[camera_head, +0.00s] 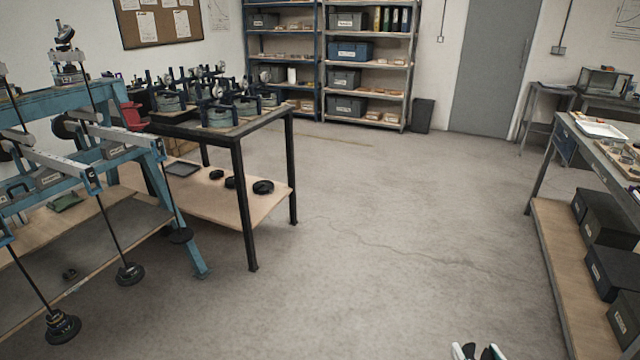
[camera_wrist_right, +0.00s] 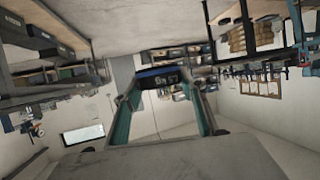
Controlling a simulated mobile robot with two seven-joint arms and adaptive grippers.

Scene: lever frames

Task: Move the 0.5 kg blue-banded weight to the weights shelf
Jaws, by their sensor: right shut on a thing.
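My right gripper (camera_head: 477,352) shows only at the bottom edge of the head view, over open floor. In the right wrist view its two teal-lined fingers (camera_wrist_right: 160,85) are shut on a dark weight with a blue band (camera_wrist_right: 158,76), held across the fingertips. In the head view the weight is mostly cut off or too small to read. A low wooden shelf (camera_head: 255,205) under the dark-framed table holds black disc weights (camera_head: 263,187); I cannot tell if it is the weights shelf. My left gripper is not in view.
Blue lever frames (camera_head: 95,140) with hanging weights stand at left. A workbench (camera_head: 600,145) with dark boxes (camera_head: 608,225) below is at right. Storage racks (camera_head: 365,65) and a grey door (camera_head: 490,65) are at the back. The floor between is clear.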

